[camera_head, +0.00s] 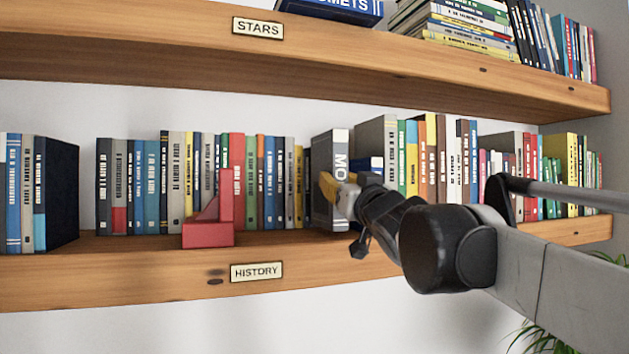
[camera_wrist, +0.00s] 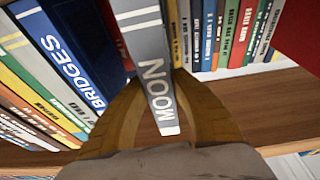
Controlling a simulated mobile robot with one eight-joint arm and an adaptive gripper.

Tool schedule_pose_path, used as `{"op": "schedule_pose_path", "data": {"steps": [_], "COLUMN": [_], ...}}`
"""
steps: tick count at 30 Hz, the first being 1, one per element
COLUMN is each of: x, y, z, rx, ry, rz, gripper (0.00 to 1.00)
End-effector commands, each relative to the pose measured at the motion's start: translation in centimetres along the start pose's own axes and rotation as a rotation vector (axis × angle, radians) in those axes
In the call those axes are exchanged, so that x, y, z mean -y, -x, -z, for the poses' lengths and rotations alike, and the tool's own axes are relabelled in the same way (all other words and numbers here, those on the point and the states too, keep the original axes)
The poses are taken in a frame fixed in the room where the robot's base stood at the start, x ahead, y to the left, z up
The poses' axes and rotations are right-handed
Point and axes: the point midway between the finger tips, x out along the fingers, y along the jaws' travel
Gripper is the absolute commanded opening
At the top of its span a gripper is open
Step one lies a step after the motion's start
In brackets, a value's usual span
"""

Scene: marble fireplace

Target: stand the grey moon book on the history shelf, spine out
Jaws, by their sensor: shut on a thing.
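The grey moon book (camera_head: 328,190) stands upright on the history shelf (camera_head: 130,268), its spine with "MO" facing out. In the wrist view its spine (camera_wrist: 153,75) reads "MOON". My gripper (camera_head: 335,190) is shut on the book, with one yellow finger on each side of the spine in the wrist view (camera_wrist: 160,98). The book stands in the row between other books. The HISTORY label (camera_head: 256,271) is on the shelf's front edge below. My gripper and arm hide part of the spine, and I cannot tell whether the book's foot fully rests on the board.
A blue BRIDGES book (camera_wrist: 70,55) stands close on one side of the moon book. A red bookend (camera_head: 208,233) sits at the shelf front to the left. A gap (camera_head: 88,185) shows further left. The STARS shelf (camera_head: 350,55) runs above.

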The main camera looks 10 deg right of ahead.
Motion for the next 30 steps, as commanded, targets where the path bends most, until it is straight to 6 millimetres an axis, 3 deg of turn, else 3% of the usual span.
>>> {"op": "schedule_pose_path", "data": {"steps": [30], "x": [0.0], "y": [0.3], "z": [-1.2], "rx": [-0.002], "ry": [-0.001], "rz": [0.001], "gripper": [0.00]}}
